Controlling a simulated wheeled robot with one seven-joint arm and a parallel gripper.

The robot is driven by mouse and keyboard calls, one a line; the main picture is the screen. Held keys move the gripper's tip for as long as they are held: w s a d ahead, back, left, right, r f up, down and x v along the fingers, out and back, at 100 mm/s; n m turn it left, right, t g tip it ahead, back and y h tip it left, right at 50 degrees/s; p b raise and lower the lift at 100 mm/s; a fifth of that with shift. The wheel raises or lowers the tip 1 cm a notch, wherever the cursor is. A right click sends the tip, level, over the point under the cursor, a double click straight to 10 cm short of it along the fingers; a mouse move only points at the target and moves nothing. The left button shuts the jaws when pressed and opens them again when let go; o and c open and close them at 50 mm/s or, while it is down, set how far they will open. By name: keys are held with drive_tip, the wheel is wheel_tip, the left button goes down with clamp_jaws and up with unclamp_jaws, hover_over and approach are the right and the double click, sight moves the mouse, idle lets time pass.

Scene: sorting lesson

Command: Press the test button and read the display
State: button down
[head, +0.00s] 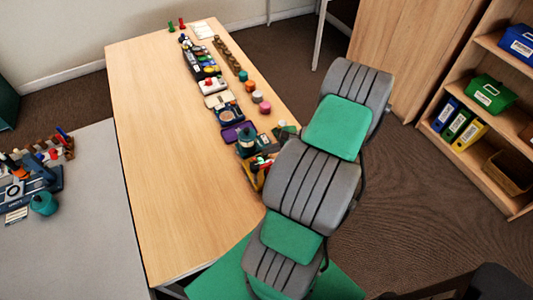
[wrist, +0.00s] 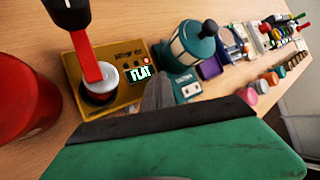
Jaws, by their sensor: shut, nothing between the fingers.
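The yellow battery tester (wrist: 122,97) lies in front of my gripper in the wrist view. A red arm on the tester reaches down to a round white-topped piece (wrist: 101,80) in a dark ring. My gripper (wrist: 162,76) is shut and empty, its grey tips at the tester's right edge, beside the display. I cannot make out a separate test button; the fingers may hide it. In the head view the tester (head: 256,178) is partly behind my arm.
A teal lantern (wrist: 193,45) stands close beside my fingertips. A large red round object (wrist: 22,100) is at the left of the wrist view. Several small items line the table's right side in the head view; the table's left half (head: 150,130) is clear.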

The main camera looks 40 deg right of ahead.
drive_tip(key=shift+r+p, duration=0.55)
drive_tip(key=shift+r, duration=0.25)
wheel_tip(320, 180, up, 5)
drive_tip(key=p, duration=0.4)
